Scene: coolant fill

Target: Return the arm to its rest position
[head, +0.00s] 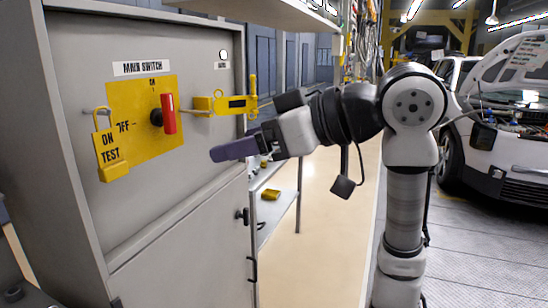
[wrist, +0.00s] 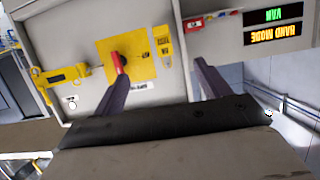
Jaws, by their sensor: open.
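My arm (head: 405,180) reaches left from its upright column toward the grey cabinet (head: 215,200). My gripper (head: 228,150) is in front of the cabinet face, to the right of and below the main switch. In the wrist view my gripper (wrist: 160,72) has its two dark fingers spread apart with nothing held between them. In the head view the fingers overlap, so the gap does not show. The red switch handle (head: 169,114) stands upright on its yellow plate (head: 140,120); it also shows in the wrist view (wrist: 117,62), close beside one fingertip in the picture.
A yellow "ON TEST" tag (head: 111,150) hangs left of the switch. A yellow lockout piece (head: 225,104) sticks out at the cabinet's right edge, just above my gripper. A white vehicle (head: 500,130) with its hood up stands at right. Open floor (head: 330,220) lies between.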

